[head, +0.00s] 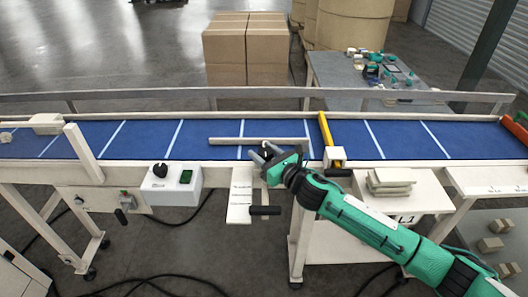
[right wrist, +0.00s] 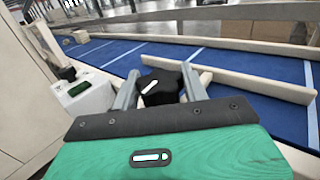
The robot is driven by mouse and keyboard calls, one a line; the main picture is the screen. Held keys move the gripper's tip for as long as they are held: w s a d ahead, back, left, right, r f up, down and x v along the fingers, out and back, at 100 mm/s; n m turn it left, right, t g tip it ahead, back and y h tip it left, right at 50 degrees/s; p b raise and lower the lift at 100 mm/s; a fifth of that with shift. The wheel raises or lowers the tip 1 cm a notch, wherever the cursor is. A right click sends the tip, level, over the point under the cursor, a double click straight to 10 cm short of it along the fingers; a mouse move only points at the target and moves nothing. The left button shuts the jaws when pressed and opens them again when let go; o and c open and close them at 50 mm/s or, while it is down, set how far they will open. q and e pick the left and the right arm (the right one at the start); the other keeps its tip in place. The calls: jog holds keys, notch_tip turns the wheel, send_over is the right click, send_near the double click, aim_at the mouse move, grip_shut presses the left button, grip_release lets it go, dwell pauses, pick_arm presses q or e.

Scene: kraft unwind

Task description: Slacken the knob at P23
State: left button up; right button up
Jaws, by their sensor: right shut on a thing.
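A black lobed knob (right wrist: 160,87) with a white mark on top shows in the right wrist view, between the two grey fingers of my right gripper (right wrist: 158,92). The fingers are shut on its sides. In the head view my right gripper (head: 266,153) is at the near edge of the blue conveyor, by a light guide rail (head: 262,141); the knob is mostly hidden there by the fingers. I cannot read a P23 label. My left gripper is not in view.
A white box (head: 172,186) with a black dial and green display stands left of the gripper. A white labelled plate (head: 240,200) and black handle (head: 265,210) hang below. A yellow bar (head: 325,129) crosses the belt (head: 400,139) to the right. Beige blocks (head: 390,180) lie nearby.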

jog(key=shift+n+g+y, duration=0.7)
jog(key=shift+g+y, duration=0.1)
jog(key=shift+f+n+g+y+b, duration=0.15)
jog(key=shift+n+g+y+b, duration=0.3)
jog(key=shift+n+g+y, duration=0.4)
jog(key=n+g+b, duration=0.1)
jog(key=n+g+y+b, duration=0.1)
jog(key=g, duration=0.1)
jog(key=shift+s+f+y, duration=0.1)
jog(key=shift+f+y, duration=0.05)
jog(key=shift+y, duration=0.1)
jog(key=shift+s+a+n+g+y+b, duration=0.1)
jog(key=shift+n+g+y+b, duration=0.3)
jog(key=shift+n+g+b, duration=0.65)
jog(key=shift+m+b, duration=0.3)
jog(key=shift+b, duration=0.1)
jog(key=o, duration=0.9)
jog(key=shift+r, duration=0.2)
jog(key=shift+r, duration=0.1)
